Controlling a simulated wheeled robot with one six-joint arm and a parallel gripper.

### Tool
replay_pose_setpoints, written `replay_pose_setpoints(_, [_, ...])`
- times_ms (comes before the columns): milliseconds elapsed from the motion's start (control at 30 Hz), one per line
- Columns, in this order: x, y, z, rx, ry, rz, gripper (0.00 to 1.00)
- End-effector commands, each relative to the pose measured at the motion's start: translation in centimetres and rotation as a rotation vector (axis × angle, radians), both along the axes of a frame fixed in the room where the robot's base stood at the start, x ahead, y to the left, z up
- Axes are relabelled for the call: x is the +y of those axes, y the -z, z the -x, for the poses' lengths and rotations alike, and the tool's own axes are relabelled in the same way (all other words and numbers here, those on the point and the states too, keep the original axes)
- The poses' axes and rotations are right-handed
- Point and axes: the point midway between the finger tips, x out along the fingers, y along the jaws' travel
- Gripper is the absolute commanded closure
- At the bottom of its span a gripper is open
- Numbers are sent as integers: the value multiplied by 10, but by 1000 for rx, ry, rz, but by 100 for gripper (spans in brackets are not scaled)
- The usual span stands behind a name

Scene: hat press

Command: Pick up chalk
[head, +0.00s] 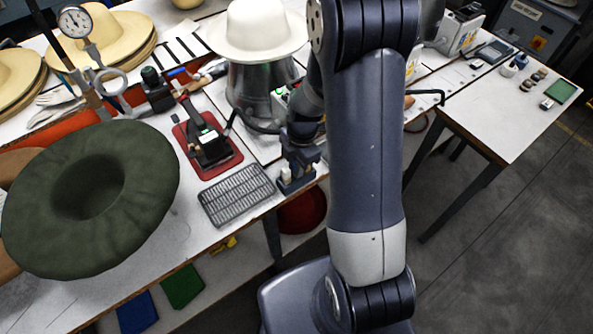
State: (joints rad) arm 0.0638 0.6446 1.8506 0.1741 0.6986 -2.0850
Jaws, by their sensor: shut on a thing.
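My gripper (297,176) is low over the front edge of the white bench, just right of the grey slotted tray. It is shut on a small pale piece that appears to be the chalk (296,170). Only a little of the piece shows between the dark fingers, and its full shape is hidden. I cannot tell whether it touches the bench.
A grey slotted tray (237,194) and a red-based device (207,144) lie left of my gripper. A cream hat (255,30) sits on a metal form (259,88) behind. A dark green hat (140,190) covers the bench's left front. A side table (500,125) stands right.

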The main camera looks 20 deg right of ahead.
Motion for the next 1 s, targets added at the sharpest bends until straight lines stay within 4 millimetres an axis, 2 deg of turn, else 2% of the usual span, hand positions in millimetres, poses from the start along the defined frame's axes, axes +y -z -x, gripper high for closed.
replay_pose_setpoints(233, [0, -1, 0, -1, 0, 0, 100])
replay_pose_setpoints(367, [0, -9, -1, -3, 0, 0, 100])
replay_pose_setpoints(800, [0, -81, -1, -5, 1, -1, 100])
replay_pose_setpoints(1000, [0, -98, 0, -1, -1, 0, 100])
